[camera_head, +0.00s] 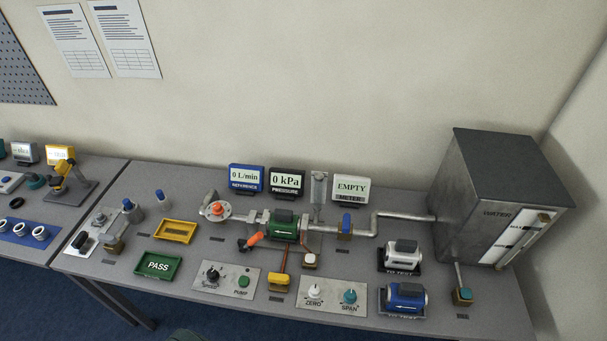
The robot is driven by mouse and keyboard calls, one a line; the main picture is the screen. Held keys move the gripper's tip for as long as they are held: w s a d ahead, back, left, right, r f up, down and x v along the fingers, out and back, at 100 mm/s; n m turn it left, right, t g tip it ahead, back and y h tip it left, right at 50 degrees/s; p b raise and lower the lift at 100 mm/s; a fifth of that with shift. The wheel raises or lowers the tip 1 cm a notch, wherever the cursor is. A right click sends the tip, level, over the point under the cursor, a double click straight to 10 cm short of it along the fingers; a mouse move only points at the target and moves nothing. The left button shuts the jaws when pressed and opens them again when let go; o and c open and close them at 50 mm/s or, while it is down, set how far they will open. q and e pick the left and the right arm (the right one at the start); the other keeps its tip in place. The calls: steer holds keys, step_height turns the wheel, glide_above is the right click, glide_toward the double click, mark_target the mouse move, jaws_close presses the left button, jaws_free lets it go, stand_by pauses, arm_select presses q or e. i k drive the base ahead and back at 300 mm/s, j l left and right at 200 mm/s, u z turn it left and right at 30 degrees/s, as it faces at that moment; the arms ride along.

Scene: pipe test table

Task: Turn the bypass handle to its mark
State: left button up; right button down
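A pipe run crosses the grey table, with a green meter (285,226) clamped in its middle. An orange handle (253,240) sits just left of and below the green meter, slanting up to the right. A blue-handled valve (346,223) sits on the pipe to the right. A copper-coloured pipe (284,261) drops from the run toward a yellow block (279,280). No label shows which handle is the bypass, and I cannot make out its mark. Neither of my grippers is in view.
A grey water tank (480,190) stands at the right. Displays (287,181) stand behind the pipe, reading 0 L/min, 0 kPa and EMPTY. A green PASS tray (158,266), yellow tray (175,231), pump panel (226,279), zero/span panel (332,297) and two spare meters (404,297) crowd the front.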

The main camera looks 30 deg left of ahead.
mark_target(110, 240)
steer(key=u, duration=2.7)
steer(key=z, duration=0.5)
steer(key=i+j, duration=0.05)
